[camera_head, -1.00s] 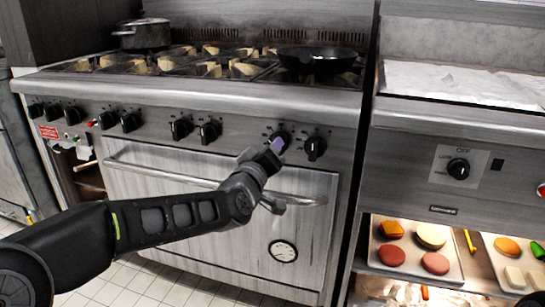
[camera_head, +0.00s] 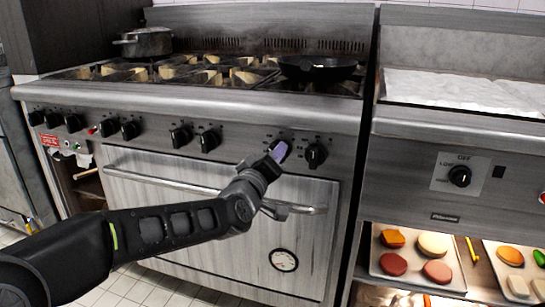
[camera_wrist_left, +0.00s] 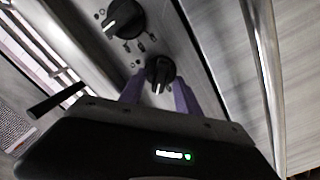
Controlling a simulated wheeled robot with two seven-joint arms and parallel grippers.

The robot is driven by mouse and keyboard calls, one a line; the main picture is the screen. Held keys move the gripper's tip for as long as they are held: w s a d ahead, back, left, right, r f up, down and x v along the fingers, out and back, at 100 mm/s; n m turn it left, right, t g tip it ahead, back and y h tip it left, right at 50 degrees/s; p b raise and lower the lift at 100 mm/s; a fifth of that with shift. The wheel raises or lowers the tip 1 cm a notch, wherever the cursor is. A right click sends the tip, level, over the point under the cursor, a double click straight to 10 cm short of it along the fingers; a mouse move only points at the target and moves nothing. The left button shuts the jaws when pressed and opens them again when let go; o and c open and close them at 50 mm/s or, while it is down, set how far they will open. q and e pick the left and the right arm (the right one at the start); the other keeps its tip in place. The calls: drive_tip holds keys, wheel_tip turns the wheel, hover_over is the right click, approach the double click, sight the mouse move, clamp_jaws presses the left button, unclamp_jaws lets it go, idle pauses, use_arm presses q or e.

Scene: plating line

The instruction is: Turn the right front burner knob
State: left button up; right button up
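The stove front carries a row of black knobs. The rightmost knob (camera_head: 315,155) stands clear, just right of my left gripper (camera_head: 279,150). My left gripper is at the knob to the left of that one, which it mostly hides in the head view. In the left wrist view, that black knob (camera_wrist_left: 160,72) sits between my two purple fingers, one on each side. The fingers are spread; I see no clear contact with its bar. Another knob (camera_wrist_left: 125,18) shows beyond it, up and left. My right gripper is not in view.
The oven door handle (camera_head: 180,184) runs below the knobs, close under my left wrist. A black pan (camera_head: 318,68) and a pot (camera_head: 145,42) stand on the stove top. A neighbouring unit (camera_head: 420,150) with its own knob is at the right.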

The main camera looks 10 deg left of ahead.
use_arm(q)
drive_tip(key=s+p, duration=0.1)
drive_tip(key=s, duration=0.6)
drive_tip(key=shift+s+a, duration=0.25)
drive_tip(key=shift+s, duration=0.15)
